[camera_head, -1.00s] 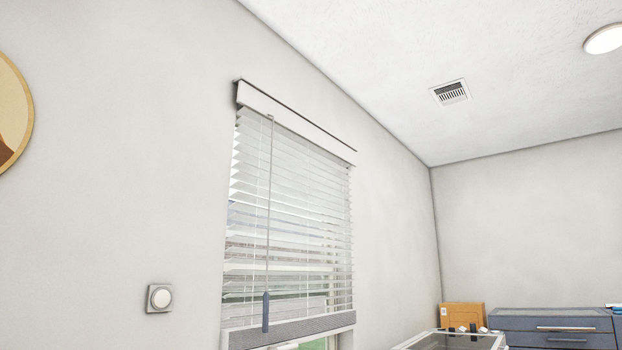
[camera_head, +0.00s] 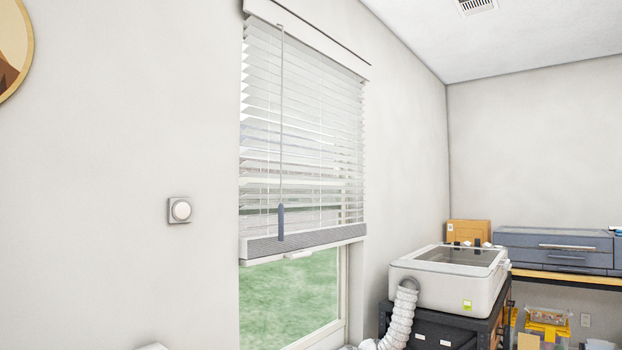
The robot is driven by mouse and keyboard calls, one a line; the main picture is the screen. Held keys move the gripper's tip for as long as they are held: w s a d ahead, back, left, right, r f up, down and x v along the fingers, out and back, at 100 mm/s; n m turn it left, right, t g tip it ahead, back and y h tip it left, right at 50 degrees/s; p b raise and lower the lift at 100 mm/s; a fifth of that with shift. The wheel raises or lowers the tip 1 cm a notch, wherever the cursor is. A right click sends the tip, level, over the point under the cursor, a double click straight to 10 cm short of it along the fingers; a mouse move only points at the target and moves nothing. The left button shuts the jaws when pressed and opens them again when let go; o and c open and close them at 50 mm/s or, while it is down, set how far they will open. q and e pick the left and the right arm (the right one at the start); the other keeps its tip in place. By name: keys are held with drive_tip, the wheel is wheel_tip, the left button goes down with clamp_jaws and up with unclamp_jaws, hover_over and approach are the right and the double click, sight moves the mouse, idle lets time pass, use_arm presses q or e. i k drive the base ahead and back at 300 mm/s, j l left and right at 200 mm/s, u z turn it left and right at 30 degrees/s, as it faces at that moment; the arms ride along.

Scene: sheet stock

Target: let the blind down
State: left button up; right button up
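The white slatted blind (camera_head: 302,130) hangs over the window on the left wall. Its slats are spread out and tilted partly open. Its grey bottom rail (camera_head: 305,241) hangs above the lower part of the window, where bare glass shows green grass outside (camera_head: 290,302). A thin wand or cord hangs down the blind's left part and ends in a blue-grey handle (camera_head: 281,222) just in front of the bottom rail. Neither of my grippers is in view.
A white machine (camera_head: 450,280) with a ribbed hose (camera_head: 402,315) stands on a black stand right of the window. A blue-grey cabinet unit (camera_head: 555,250) and cardboard box (camera_head: 468,232) are further back.

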sight(314, 84)
drive_tip(key=i+l+z, duration=0.15)
drive_tip(key=i, duration=0.5)
drive_tip(key=i+l+z, duration=0.2)
drive_tip(key=i, duration=0.5)
